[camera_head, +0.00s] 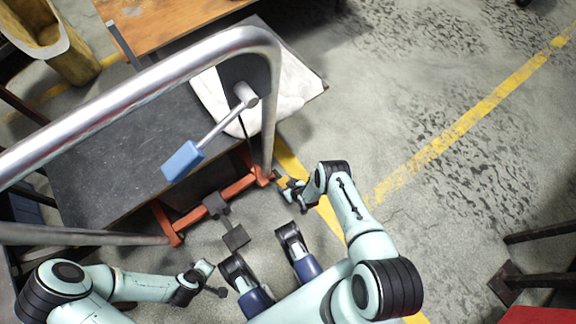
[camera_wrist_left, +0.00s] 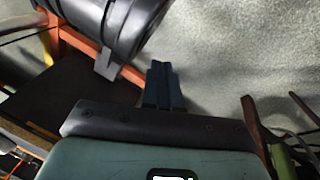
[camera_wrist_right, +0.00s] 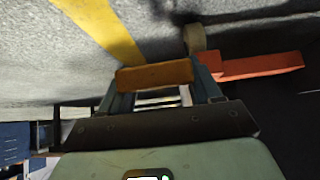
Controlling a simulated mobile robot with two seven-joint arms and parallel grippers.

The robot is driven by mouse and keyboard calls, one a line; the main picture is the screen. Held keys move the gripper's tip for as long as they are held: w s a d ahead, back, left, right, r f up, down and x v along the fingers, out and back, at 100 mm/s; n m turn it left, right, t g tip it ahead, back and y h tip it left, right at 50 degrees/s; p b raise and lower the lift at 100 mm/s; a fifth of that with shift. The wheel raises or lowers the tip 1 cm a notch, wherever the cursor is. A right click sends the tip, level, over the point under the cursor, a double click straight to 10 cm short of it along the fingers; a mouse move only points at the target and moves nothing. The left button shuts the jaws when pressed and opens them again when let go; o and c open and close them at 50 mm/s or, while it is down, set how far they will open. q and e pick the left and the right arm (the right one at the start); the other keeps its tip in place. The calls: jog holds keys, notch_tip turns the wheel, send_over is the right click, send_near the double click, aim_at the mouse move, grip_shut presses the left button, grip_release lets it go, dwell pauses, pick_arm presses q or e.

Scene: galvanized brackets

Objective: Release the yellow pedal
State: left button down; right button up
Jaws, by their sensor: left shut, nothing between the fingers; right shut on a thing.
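The yellow pedal (camera_wrist_right: 155,75) shows in the right wrist view as an orange-yellow block between the fingertips of my right gripper (camera_wrist_right: 165,88), which is shut on it. In the head view the pedal (camera_head: 282,182) is a small spot beside the wheel end of the cart's orange frame, mostly hidden by my right gripper (camera_head: 290,188). My left gripper (camera_head: 217,291) is low at the left, well away from the pedal. In the left wrist view its two dark fingers (camera_wrist_left: 163,85) are together with nothing between them.
The cart has a dark platform (camera_head: 110,150), a bent steel handle (camera_head: 150,78) and a blue-ended lever (camera_head: 183,160). A black pedal (camera_head: 235,237) sticks out low between my arms. A white cloth (camera_head: 285,90) lies at the platform's far end. The floor at right is open.

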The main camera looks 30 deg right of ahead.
jog(key=shift+w+r, duration=0.15)
jog(key=shift+w, duration=0.05)
jog(key=o, duration=1.4)
jog(key=shift+o, duration=0.2)
jog(key=shift+s, duration=0.15)
jog(key=shift+s+r, duration=0.2)
jog(key=shift+r, duration=0.05)
jog(key=p+v, duration=0.2)
jog(key=v, duration=0.1)
jog(key=shift+r, duration=0.1)
pick_arm(q)
jog(key=s+d+r+g+h+p, duration=0.1)
jog(key=s+d+r+g+p, duration=0.1)
jog(key=s+d+r+p, duration=0.2)
jog(key=shift+s+d+r+m, duration=0.15)
jog(key=shift+s+r+m, duration=0.15)
jog(key=shift+s+r, duration=1.1)
pick_arm(e)
jog(key=v, duration=0.9)
jog(key=shift+s, duration=0.2)
pick_arm(q)
jog(key=shift+w+r, duration=0.4)
